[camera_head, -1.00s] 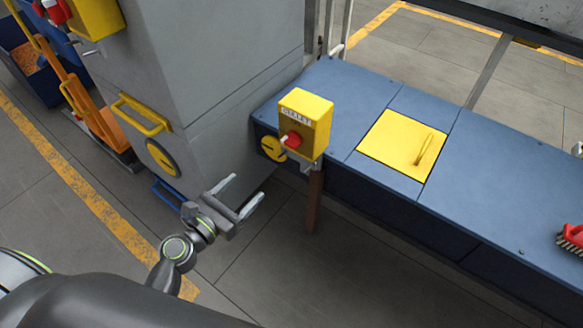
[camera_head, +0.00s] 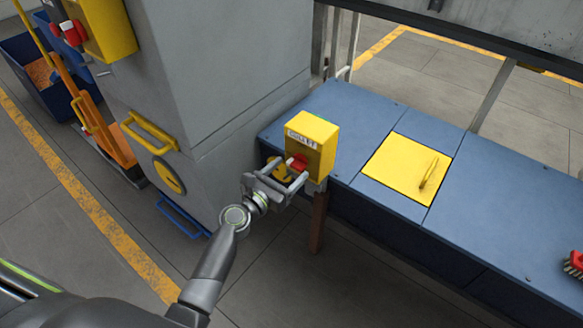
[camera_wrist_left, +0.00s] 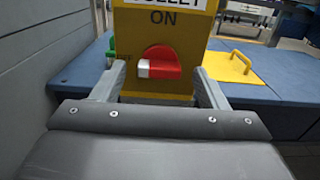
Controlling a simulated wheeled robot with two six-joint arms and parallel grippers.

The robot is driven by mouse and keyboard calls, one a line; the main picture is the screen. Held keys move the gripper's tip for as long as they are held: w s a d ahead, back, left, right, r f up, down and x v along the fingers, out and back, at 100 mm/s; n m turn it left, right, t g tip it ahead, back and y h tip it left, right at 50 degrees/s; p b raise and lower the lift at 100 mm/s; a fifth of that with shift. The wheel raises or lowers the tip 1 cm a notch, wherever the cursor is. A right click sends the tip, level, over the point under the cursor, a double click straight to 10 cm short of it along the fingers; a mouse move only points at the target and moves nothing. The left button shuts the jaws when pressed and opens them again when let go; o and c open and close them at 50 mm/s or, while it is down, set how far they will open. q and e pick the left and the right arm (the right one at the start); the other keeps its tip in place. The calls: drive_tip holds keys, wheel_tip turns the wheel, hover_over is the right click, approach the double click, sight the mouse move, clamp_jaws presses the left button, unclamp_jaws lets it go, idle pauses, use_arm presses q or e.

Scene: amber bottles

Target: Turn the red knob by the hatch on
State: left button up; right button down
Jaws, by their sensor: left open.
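The red knob (camera_head: 298,161) is on the front of a yellow box (camera_head: 316,140) beside the yellow hatch (camera_head: 400,160) in the blue bench. In the left wrist view the knob (camera_wrist_left: 165,62) lies sideways, its white tip pointing left. "ON" is printed above it; a label at its left is mostly hidden by a finger. My left gripper (camera_head: 291,172) is open right in front of the box. In the wrist view its fingers (camera_wrist_left: 159,70) stand either side of the knob, with gaps visible. I cannot tell whether the tips reach past it. My right gripper is out of view.
Another yellow box (camera_head: 105,28) with a red knob is on the grey cabinet (camera_head: 205,60) at left. The cabinet has a yellow handle (camera_head: 150,132) and a round yellow dial (camera_head: 168,175). A red brush (camera_head: 575,262) lies at the bench's right.

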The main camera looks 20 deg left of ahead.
use_arm(q)
drive_tip(key=shift+x, duration=0.8)
drive_tip(key=shift+w+d, duration=0.1)
drive_tip(key=shift+w, duration=0.05)
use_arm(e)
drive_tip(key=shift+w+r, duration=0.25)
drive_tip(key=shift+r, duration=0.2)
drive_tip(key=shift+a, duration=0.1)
use_arm(q)
drive_tip(key=c, duration=1)
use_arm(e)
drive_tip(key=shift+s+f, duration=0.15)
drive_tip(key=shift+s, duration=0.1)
